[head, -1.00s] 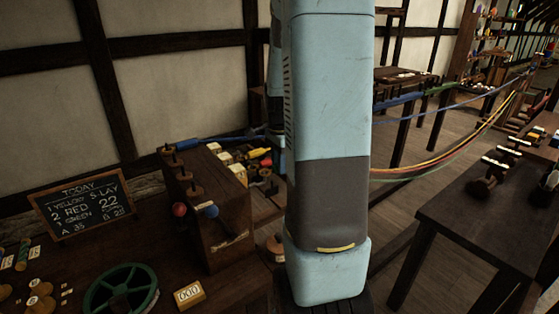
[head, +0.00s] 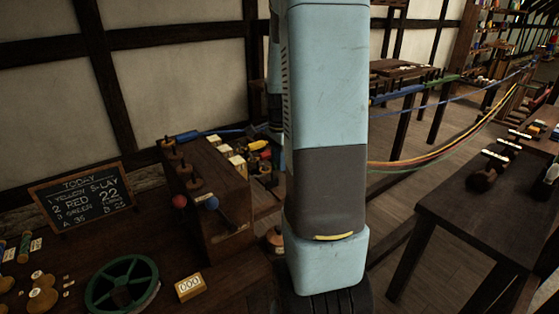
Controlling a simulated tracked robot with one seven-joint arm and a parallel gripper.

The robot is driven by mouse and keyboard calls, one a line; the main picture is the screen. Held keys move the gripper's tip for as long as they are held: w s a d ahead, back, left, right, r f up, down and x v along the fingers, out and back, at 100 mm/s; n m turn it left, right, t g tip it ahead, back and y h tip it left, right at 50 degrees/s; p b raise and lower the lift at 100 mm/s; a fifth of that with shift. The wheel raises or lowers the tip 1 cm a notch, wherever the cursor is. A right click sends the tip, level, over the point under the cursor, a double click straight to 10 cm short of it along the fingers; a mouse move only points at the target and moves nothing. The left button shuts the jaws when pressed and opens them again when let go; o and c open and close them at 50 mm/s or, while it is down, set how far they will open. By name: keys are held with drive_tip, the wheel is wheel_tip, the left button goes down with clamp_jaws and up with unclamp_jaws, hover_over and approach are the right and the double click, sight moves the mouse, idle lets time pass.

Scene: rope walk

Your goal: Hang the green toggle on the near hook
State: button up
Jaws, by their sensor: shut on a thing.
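My gripper is not in view. My light blue arm stands upright across the middle of the head view and hides what is behind it. I cannot make out the green toggle. I cannot pick out the near hook for certain either. A dark wooden box (head: 218,225) stands on the bench left of my arm, with several dark spools or pegs along its top left edge. A red ball (head: 180,201) and a blue ball (head: 211,202) show at its front.
A chalkboard (head: 82,199), a green reel (head: 122,285) and a counter block reading 000 (head: 190,288) stand on the left bench. Coloured ropes (head: 440,152) stretch across the right. A dark table (head: 480,222) stands at right. Floor (head: 400,200) shows between.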

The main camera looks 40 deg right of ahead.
drive_tip(key=o, duration=1)
drive_tip(key=shift+c, duration=0.2)
drive_tip(key=shift+r, duration=0.1)
drive_tip(key=shift+r, duration=3.9)
drive_tip(key=shift+a, duration=0.15)
drive_tip(key=s+a+r+n+t, duration=0.2)
drive_tip(key=s+a+r+n, duration=0.4)
drive_tip(key=s+a+n, duration=0.2)
drive_tip(key=s+a+r+n+t, duration=0.3)
drive_tip(key=s+a+r+n, duration=0.2)
drive_tip(key=s+a+n, duration=0.3)
drive_tip(key=a+n, duration=0.2)
drive_tip(key=a, duration=0.2)
drive_tip(key=shift+s+a+r+n+t, duration=0.2)
drive_tip(key=shift+s+r+n+t, duration=0.1)
drive_tip(key=shift+r, duration=0.1)
